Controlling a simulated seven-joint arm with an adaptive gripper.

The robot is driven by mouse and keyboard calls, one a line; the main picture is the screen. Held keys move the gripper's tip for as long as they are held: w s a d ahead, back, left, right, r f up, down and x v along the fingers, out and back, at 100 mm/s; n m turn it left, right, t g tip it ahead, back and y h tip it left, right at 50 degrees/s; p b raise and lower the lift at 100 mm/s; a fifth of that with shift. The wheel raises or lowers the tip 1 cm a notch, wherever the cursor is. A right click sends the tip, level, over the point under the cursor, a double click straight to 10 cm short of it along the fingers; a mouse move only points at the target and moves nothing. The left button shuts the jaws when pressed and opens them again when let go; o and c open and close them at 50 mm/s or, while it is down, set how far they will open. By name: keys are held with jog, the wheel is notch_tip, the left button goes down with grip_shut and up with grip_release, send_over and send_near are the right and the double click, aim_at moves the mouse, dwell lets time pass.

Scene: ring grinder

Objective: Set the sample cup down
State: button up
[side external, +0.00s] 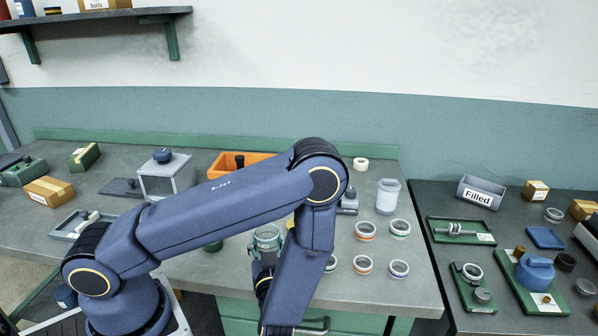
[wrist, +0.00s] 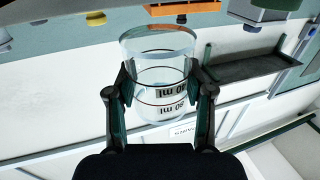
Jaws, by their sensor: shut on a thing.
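The sample cup (wrist: 158,48) is a clear glass cup with dark rings and "ml" marks, which appear upside down in the wrist view. My gripper (wrist: 160,84) is shut on it, one finger on each side of its wall. In the side view the cup (side external: 267,236) shows just left of my forearm, near the front of the grey bench. My gripper (side external: 264,262) is partly hidden there by my arm. I cannot tell whether the cup's base touches anything. No contents show in the cup.
An orange bin (side external: 238,163) is at the back. A dark side table (side external: 418,200) holds green trays and a "Filled" bin (side external: 480,192).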

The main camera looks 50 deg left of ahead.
jog(key=shift+f, duration=1.45)
jog(key=shift+f, duration=0.15)
jog(key=o, duration=1)
jog(key=shift+o, duration=0.2)
